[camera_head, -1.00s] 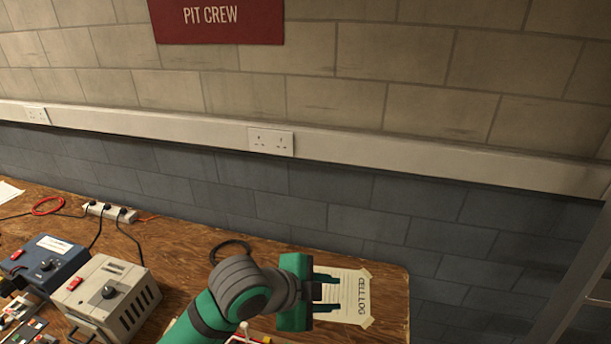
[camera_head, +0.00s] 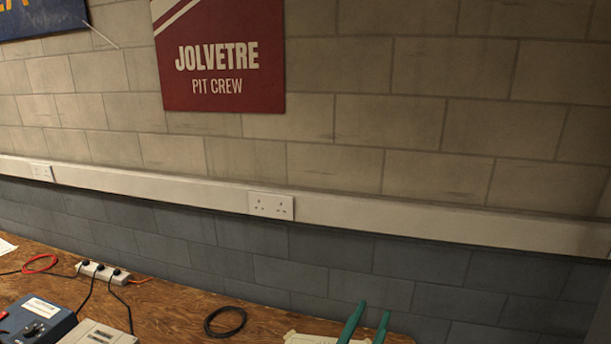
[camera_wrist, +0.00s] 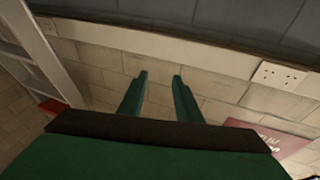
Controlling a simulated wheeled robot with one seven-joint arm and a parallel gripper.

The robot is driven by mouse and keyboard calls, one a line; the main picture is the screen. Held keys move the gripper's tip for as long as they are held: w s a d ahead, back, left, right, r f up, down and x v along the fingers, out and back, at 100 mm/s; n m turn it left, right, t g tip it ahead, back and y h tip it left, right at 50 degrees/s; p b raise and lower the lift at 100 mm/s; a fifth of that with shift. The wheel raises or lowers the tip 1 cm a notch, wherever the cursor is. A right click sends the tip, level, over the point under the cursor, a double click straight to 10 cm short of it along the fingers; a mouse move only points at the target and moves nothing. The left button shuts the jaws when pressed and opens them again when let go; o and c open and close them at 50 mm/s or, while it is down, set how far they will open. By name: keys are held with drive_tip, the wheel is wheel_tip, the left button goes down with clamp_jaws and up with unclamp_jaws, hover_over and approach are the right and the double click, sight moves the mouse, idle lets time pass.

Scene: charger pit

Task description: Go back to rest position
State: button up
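My gripper (camera_head: 367,322) shows only by its two green fingers at the bottom edge of the head view, right of centre. The fingers point up and stand apart with nothing between them. In the wrist view my gripper (camera_wrist: 162,82) is also open and empty, with the wall behind the fingers. The rest of my arm is out of the head view.
The wooden bench (camera_head: 170,305) runs along the bottom, with a blue box (camera_head: 38,318), a pale box (camera_head: 97,334), a power strip (camera_head: 103,271) and a black cable loop (camera_head: 225,321). The wall sockets (camera_head: 271,205) and red sign (camera_head: 219,62) are behind. A ladder-like frame (camera_wrist: 40,50) stands left in the wrist view.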

drive_tip(key=s+a+f+n+y, duration=0.3)
drive_tip(key=s+f+n+y, duration=0.3)
drive_tip(key=f, duration=0.4)
drive_tip(key=s+a+f+n+y, duration=0.35)
drive_tip(key=s+f, duration=0.35)
drive_tip(key=f, duration=0.3)
drive_tip(key=s+a+f+m, duration=0.1)
drive_tip(key=s+a+f, duration=0.1)
drive_tip(key=s, duration=0.5)
drive_tip(key=s+a+f+g+y, duration=0.1)
drive_tip(key=s+a+f, duration=0.1)
drive_tip(key=s, duration=0.6)
drive_tip(key=s+a+f+m+g, duration=0.1)
drive_tip(key=s+a+f, duration=0.1)
drive_tip(key=s, duration=0.6)
drive_tip(key=shift+s+a+f+m, duration=0.15)
drive_tip(key=shift+s+f+m, duration=0.15)
drive_tip(key=shift+f, duration=0.3)
drive_tip(key=shift+y, duration=0.25)
